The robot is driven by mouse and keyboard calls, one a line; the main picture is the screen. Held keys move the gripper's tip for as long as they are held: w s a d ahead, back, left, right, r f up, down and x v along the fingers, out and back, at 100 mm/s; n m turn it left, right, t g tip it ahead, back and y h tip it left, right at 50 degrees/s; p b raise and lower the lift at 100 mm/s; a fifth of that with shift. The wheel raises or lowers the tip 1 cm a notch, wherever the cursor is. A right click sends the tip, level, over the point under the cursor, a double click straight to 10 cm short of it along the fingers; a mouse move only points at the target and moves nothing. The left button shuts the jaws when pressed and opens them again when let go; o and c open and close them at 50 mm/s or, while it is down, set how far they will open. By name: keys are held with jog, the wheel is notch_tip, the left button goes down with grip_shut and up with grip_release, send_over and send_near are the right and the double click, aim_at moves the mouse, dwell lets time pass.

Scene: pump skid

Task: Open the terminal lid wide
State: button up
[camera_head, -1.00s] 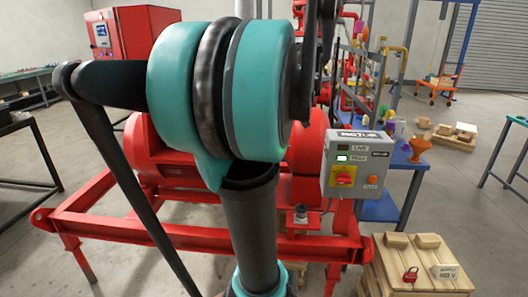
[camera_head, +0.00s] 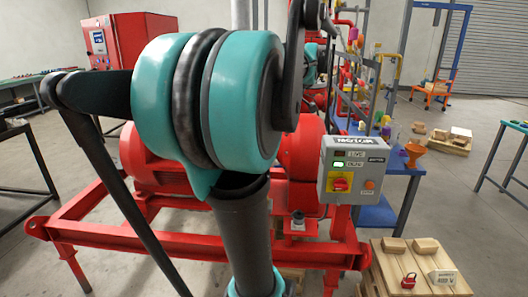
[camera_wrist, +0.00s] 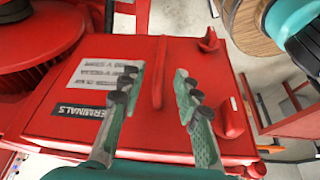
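The red terminal lid (camera_wrist: 90,92) fills the middle of the wrist view, with a "TERMINALS" label and a white text label on its left side. It looks shut. A raised red bar (camera_wrist: 160,72) runs along the lid. My gripper (camera_wrist: 156,75) is open, its two green fingers with dark pads on either side of this bar, with gaps visible. I cannot tell how far above the lid the fingertips are. Red knob-like parts (camera_wrist: 208,41) and (camera_wrist: 230,118) are at the lid's right edge. In the head view my arm hides the lid and gripper.
A grey control box (camera_head: 352,168) with a lit green lamp and a red-yellow switch stands right of the red motor (camera_head: 300,150). A red frame (camera_head: 105,232) surrounds the base. A red padlock (camera_head: 408,281) lies on a wooden crate (camera_head: 388,268). Open floor lies further right.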

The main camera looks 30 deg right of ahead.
jog(key=shift+v, duration=2.25)
